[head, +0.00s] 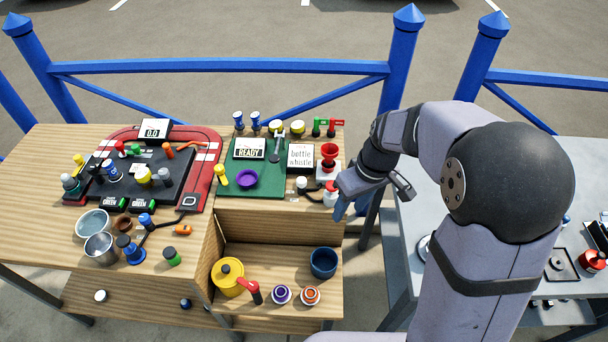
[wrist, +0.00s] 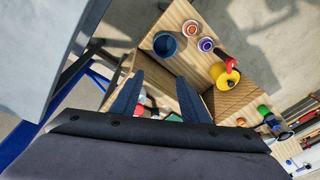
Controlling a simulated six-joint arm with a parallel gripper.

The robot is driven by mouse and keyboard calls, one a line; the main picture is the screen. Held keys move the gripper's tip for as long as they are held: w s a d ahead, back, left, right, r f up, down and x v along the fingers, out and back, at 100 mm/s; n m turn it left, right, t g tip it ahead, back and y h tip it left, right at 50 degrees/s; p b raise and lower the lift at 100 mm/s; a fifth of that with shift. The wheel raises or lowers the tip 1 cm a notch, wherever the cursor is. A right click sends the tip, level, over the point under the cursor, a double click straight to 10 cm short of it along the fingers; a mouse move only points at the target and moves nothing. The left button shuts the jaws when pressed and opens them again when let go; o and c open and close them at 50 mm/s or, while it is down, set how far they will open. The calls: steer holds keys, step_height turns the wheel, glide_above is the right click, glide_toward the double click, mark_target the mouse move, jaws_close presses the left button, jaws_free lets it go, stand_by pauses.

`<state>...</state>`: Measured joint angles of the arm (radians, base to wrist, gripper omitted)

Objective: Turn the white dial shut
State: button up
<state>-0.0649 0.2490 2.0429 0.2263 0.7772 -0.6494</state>
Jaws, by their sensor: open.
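A small white round knob (head: 301,182) on a dark base sits near the front right of the left bench top; it looks like the white dial, but its setting is too small to read. My gripper (head: 346,206) is at the right end of this bench, to the right of the knob and apart from it. In the wrist view my gripper (wrist: 160,77) shows two dark blue fingers spread apart with nothing held between them. I cannot make out the dial in the wrist view. Part of a red and white item (wrist: 140,111) shows low between the fingers.
A white bottle with a red top (head: 331,194) stands between the knob and my gripper. A red funnel-like cup (head: 329,158) is behind it. The lower shelf holds a yellow pot (head: 228,277) and a blue bowl (head: 323,262). A blue railing (head: 220,66) runs behind.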

mark_target(302, 180)
steer(key=w+a+n+t+y, duration=0.1)
steer(key=w+a+n, duration=0.3)
steer(key=w, duration=0.3)
steer(key=w+a+n+y, duration=0.1)
steer(key=w+a+n, duration=0.2)
steer(key=w+a, duration=0.3)
steer(key=shift+w+d+p+x, duration=0.15)
steer(key=shift+p+x, duration=0.45)
steer(key=shift+x, duration=0.6)
steer(key=shift+d+p+x, duration=0.15)
steer(key=shift+p+x, duration=0.5)
steer(key=shift+x, duration=0.55)
steer(key=shift+w+d+p+x, duration=0.15)
steer(key=shift+p+x, duration=0.45)
steer(key=shift+x, duration=0.55)
steer(key=shift+f, duration=0.15)
steer(key=shift+c, duration=0.6)
steer(key=c, duration=0.9)
